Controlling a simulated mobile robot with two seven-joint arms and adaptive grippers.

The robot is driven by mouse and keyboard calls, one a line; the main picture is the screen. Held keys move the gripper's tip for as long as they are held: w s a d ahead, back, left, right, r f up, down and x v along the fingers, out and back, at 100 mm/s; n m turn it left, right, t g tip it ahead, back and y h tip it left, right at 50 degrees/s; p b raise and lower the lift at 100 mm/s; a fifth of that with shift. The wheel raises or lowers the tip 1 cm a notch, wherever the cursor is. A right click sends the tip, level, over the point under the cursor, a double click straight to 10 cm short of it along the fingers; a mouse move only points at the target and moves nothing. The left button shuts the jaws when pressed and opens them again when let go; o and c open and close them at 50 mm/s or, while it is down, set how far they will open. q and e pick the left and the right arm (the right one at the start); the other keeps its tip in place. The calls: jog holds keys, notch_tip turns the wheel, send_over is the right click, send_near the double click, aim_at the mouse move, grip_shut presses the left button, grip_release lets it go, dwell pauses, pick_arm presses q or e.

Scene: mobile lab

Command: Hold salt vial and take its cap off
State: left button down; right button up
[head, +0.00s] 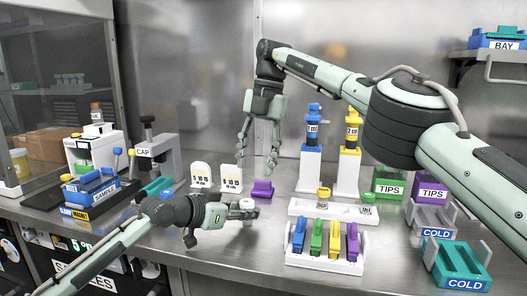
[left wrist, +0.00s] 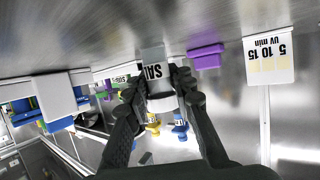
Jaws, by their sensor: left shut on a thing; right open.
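The salt vial (left wrist: 153,70) is between the fingers of my left gripper (left wrist: 158,82) in the left wrist view, which shows the room upside down. Its label is partly hidden by a finger. A pale round top (left wrist: 160,103), apparently its cap, is on the vial. In the head view, only the vial's white top (head: 247,203) shows clearly above my left gripper (head: 247,214), low over the bench. My right gripper (head: 257,165) hangs fingers down, open and empty, above and slightly right of the vial, apart from it.
A purple block (head: 262,189) and white timer tags (head: 231,179) stand behind the vial.

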aim_at(248, 202)
jog(key=f+m, duration=0.2)
jog(key=f, duration=0.1)
jog(key=a+f+m, duration=0.1)
jog(key=f+m, duration=0.1)
jog(key=f, duration=0.1)
jog(key=f+m+y, duration=0.1)
jog(key=f+m, duration=0.1)
jog(key=shift+a+f, duration=0.25)
jog(key=shift+f, duration=0.15)
dwell(0.4)
grip_shut()
pick_arm(q)
jog(key=shift+a, duration=0.1)
pick_arm(e)
jog(key=shift+w+a+n, duration=0.1)
jog(key=shift+n, duration=0.5)
pick_arm(q)
jog(key=shift+w, duration=0.1)
pick_arm(e)
jog(key=shift+n+g, duration=0.3)
jog(key=shift+n, duration=0.6)
grip_release()
